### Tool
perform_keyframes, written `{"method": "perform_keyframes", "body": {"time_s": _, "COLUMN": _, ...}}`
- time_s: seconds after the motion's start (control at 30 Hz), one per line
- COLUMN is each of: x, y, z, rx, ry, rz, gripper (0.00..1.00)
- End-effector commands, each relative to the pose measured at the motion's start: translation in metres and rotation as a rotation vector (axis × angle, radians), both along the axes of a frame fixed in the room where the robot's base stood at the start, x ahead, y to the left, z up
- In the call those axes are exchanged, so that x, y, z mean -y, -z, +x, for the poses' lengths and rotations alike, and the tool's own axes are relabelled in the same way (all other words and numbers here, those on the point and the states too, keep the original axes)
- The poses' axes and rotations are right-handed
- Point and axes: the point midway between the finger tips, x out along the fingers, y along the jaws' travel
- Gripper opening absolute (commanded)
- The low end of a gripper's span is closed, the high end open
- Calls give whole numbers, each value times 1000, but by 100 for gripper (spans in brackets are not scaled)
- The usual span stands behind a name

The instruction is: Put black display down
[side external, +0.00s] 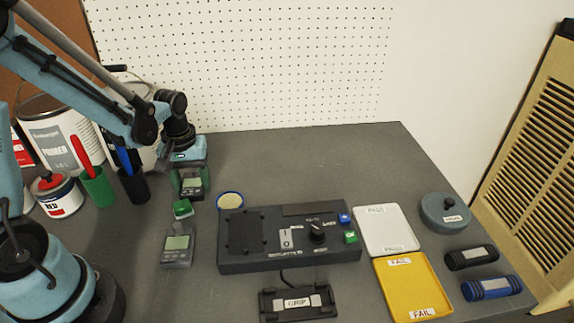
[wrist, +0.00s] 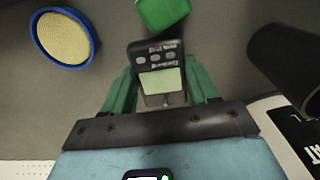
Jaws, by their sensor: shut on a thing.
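My gripper (side external: 188,182) points down at the left back of the grey table, beside the dark cup. Its green fingers are shut on a small black display (side external: 192,181) with a pale greenish screen. In the wrist view the black display (wrist: 157,68) sits between the fingers (wrist: 160,84), its screen and buttons facing the camera. I cannot tell whether its underside touches the table. A second dark display (side external: 178,246) lies on the table nearer the front. A green block (side external: 182,208) is between the two; it also shows in the wrist view (wrist: 163,12).
A blue-rimmed round sponge dish (side external: 230,200) and a dark test box (side external: 290,238) stand to the right. White (side external: 384,231) and yellow (side external: 412,287) trays lie beyond. A black cup (side external: 134,186), green cup (side external: 98,187) and paint cans (side external: 62,139) crowd the left.

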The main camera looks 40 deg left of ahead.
Motion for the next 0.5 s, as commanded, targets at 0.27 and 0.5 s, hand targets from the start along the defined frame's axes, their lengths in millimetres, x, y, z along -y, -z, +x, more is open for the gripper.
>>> {"method": "perform_keyframes", "body": {"time_s": 0.27, "x": 0, "y": 2, "z": 0, "rx": 0, "ry": 0, "rz": 0, "gripper": 84}}
{"method": "perform_keyframes", "body": {"time_s": 0.5, "x": 0, "y": 2, "z": 0, "rx": 0, "ry": 0, "rz": 0, "gripper": 84}}
